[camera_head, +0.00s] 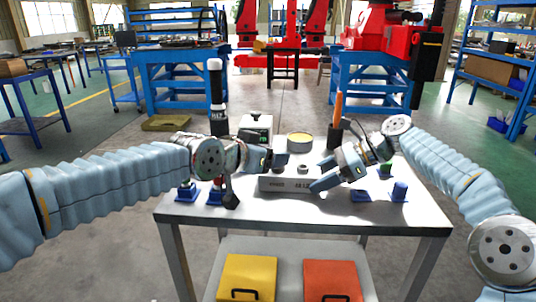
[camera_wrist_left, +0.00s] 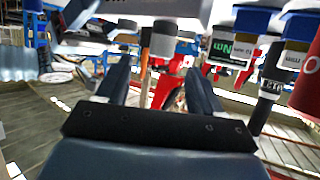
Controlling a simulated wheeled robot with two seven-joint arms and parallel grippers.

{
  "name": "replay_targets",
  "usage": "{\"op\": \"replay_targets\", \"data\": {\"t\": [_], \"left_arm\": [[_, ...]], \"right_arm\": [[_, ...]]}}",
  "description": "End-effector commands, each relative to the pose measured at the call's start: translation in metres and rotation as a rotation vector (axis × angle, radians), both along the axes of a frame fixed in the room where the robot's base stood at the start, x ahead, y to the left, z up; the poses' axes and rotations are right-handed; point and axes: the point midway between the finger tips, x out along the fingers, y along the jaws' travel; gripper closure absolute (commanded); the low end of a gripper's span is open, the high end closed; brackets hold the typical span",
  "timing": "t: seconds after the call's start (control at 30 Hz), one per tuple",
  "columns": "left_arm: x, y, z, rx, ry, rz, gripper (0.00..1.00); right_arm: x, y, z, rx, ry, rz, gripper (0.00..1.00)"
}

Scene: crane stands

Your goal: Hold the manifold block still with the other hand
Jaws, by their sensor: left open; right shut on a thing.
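The manifold block (camera_head: 283,184), a grey box with a label on its front and short round fittings on top, sits on the white table. My right gripper (camera_head: 325,173) is shut on the block's right end, one finger in front and one behind. My left gripper (camera_head: 278,160) is open just above and behind the block's left part. In the left wrist view, its two dark fingers (camera_wrist_left: 158,88) stand apart. A grey cylindrical piece (camera_wrist_left: 163,40) shows between them, with a gap on both sides; I cannot tell whether it is a fitting of the block.
Blue-based parts (camera_head: 399,190) stand at the table's right, and others (camera_head: 186,190) at its left. Behind the block are a black bottle-like tool (camera_head: 216,95), a white box with a green display (camera_head: 257,128), a round tin (camera_head: 299,139) and an orange-handled tool (camera_head: 338,106).

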Motion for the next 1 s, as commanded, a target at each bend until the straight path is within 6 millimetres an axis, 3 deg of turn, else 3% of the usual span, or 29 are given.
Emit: {"op": "replay_targets", "data": {"t": [0.17, 0.63, 1.0], "left_arm": [[-0.008, 0.006, 0.006, -0.001, -0.002, 0.001, 0.33], [-0.084, 0.050, 0.041, 0.000, -0.001, 0.001, 0.33], [-0.095, 0.056, 0.046, 0.000, 0.001, -0.001, 0.33]], "right_arm": [[0.000, 0.001, 0.002, 0.004, -0.002, 0.000, 0.78], [0.000, 0.001, 0.003, 0.005, -0.004, 0.000, 0.78], [0.000, 0.001, 0.003, 0.005, -0.004, 0.000, 0.78]]}}
